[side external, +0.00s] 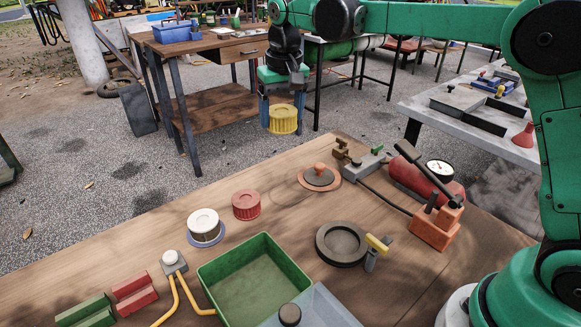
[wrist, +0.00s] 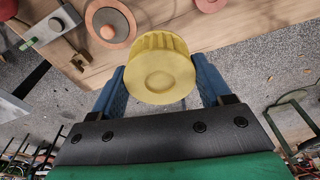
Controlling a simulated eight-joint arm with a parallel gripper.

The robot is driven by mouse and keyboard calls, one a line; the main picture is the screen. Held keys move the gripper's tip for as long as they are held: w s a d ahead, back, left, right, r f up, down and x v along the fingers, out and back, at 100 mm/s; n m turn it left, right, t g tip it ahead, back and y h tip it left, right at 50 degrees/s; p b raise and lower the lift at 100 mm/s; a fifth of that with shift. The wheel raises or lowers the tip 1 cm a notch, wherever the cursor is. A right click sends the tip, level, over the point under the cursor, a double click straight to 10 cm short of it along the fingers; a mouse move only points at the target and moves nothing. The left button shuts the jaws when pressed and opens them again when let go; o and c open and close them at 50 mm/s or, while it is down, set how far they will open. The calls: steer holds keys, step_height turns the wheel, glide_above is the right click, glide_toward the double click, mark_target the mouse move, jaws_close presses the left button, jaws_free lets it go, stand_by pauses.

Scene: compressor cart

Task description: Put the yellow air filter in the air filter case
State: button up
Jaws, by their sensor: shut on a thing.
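The yellow air filter (side external: 282,120) is a ribbed round puck, hanging in the air beyond the far edge of the wooden table. My gripper (side external: 282,110) is shut on it, with one blue finger on each side. In the wrist view the filter (wrist: 160,75) sits between the two fingers, its flat round face toward the camera. A dark round open housing (side external: 318,246), which looks like the air filter case, sits on the table beside a yellow-handled clamp (side external: 377,245). A round lid with an orange rim and knob (side external: 319,178) lies farther back; it also shows in the wrist view (wrist: 110,23).
A red ribbed puck (side external: 246,204) and a white one (side external: 204,224) stand on the table left of the lid. A green bin (side external: 254,280) is at the front. A red tank with a gauge (side external: 425,180) and an orange block (side external: 436,230) stand at the right.

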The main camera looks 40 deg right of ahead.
mark_target(283, 109)
step_height(283, 109, up, 4)
steer(key=shift+f, duration=0.2)
steer(key=shift+s+d+r, duration=0.1)
steer(key=shift+s+r, duration=0.1)
steer(key=s+d+f+n, duration=0.2)
steer(key=s, duration=0.6)
steer(key=s+a+f+n+y, duration=0.15)
steer(key=a+n, duration=0.35)
steer(key=a, duration=0.8)
steer(key=w+a+f+n, duration=0.15)
steer(key=a+n, duration=0.25)
steer(key=a, duration=0.9)
steer(key=s+a+f+n+g, duration=0.1)
steer(key=s+a+f+n, duration=0.2)
steer(key=s+a, duration=0.55)
steer(key=s+a+f+n, duration=0.3)
steer(key=s+a+n, duration=0.1)
steer(key=s+a, duration=0.5)
steer(key=f, duration=0.5)
steer(key=a+f, duration=0.1)
steer(key=f, duration=0.2)
steer(key=shift+w+f, duration=0.2)
steer(key=shift+f, duration=0.05)
